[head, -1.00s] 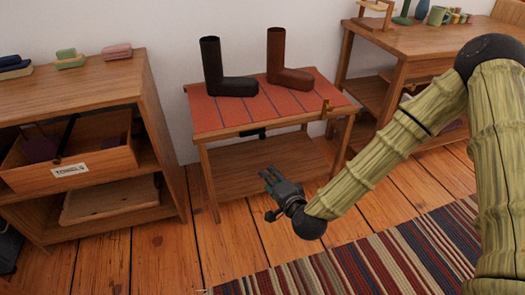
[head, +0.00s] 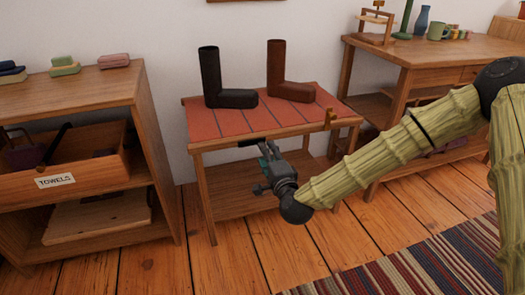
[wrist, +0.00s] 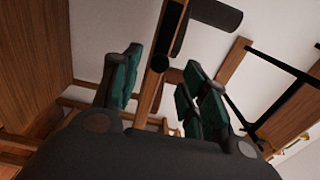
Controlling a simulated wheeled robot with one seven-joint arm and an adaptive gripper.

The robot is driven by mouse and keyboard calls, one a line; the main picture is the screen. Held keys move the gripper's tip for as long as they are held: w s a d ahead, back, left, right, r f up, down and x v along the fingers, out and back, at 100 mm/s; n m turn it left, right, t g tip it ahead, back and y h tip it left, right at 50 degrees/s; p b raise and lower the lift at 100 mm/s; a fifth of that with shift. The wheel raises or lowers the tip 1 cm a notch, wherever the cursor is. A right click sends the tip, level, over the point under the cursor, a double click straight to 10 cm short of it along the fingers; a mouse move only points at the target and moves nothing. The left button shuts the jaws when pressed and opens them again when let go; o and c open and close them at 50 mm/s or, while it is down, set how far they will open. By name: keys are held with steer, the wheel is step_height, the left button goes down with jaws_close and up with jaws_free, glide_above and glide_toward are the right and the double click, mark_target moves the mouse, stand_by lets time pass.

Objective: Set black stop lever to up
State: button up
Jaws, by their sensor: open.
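The small table (head: 222,122) has a red slatted top. A short black bar, which looks like the black stop lever (head: 250,142), sits just under its front edge. The bar looks roughly level in the head view, with its right part close to or behind my gripper. My gripper (head: 267,152) is open and empty, just in front of and below that edge. In the wrist view the green-padded fingers (wrist: 166,76) stand apart, with the narrow wooden table edge and a small dark block (wrist: 159,62) showing between them. I cannot tell whether a finger touches the lever.
A black boot-shaped object (head: 212,85) and a brown one (head: 280,80) stand on the table. A small wooden peg (head: 330,118) is at its front right. A shelf with a towels drawer (head: 85,178) is at left, a workbench (head: 420,50) at right. Floor in front is clear.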

steer(key=shift+b+x, duration=0.85)
steer(key=shift+x, duration=1.8)
jaws_close()
